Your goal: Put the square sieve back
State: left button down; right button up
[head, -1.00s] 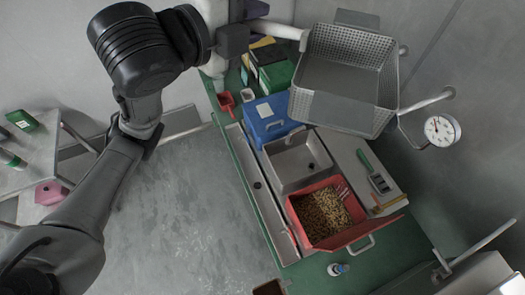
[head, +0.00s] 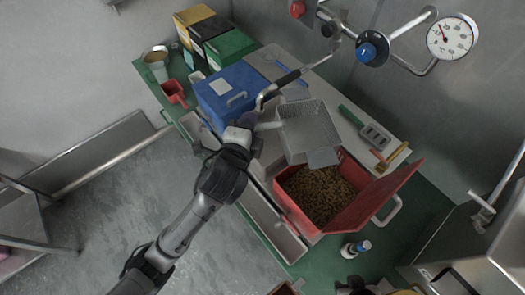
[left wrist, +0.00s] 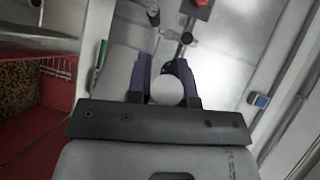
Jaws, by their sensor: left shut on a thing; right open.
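The square sieve (head: 306,128) is a grey perforated tray with flat side flaps and a handle. In the head view it appears over the grey bin's place, between the blue box and the red bin. I cannot tell whether it rests on anything. My left gripper (head: 254,125) is shut on the sieve's handle, left of the tray. The left wrist view shows purple fingers (left wrist: 165,80) around the rounded white handle end (left wrist: 166,91). The grey bin is mostly hidden by sieve and arm. My right gripper is not in view.
The red bin (head: 375,200) of brown pellets stands just below the sieve. The blue box (head: 228,97) is up-left of it. A metal arm with a black grip (head: 287,78) passes close above. A green-handled brush (head: 352,116) lies on the right. A gauge (head: 452,36) is on the wall.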

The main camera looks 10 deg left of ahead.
pick_arm(q)
jog(key=w+d+f+n+y+b, duration=0.1)
jog(key=d+f+n+y+b, duration=0.25)
jog(key=f, duration=0.85)
jog(key=w+a+f+n+y+b, duration=0.1)
jog(key=w+a+f+y+b, duration=0.1)
jog(key=a+f, duration=0.7)
jog(key=shift+w+a+f+n+y, duration=0.35)
jog(key=shift+w+a+y, duration=0.6)
jog(key=shift+a, duration=0.95)
pick_arm(e)
notch_tip(320, 180, down, 7)
jog(key=shift+a, duration=0.15)
pick_arm(q)
jog(key=shift+w, duration=0.2)
pick_arm(e)
jog(key=shift+w+f, duration=0.1)
jog(key=shift+f, duration=0.05)
pick_arm(q)
jog(key=shift+f+b, duration=0.35)
jog(key=shift+f, duration=0.1)
pick_arm(e)
jog(key=shift+f, duration=0.2)
pick_arm(q)
jog(key=shift+f, duration=0.15)
jog(key=c, duration=1)
grip_release()
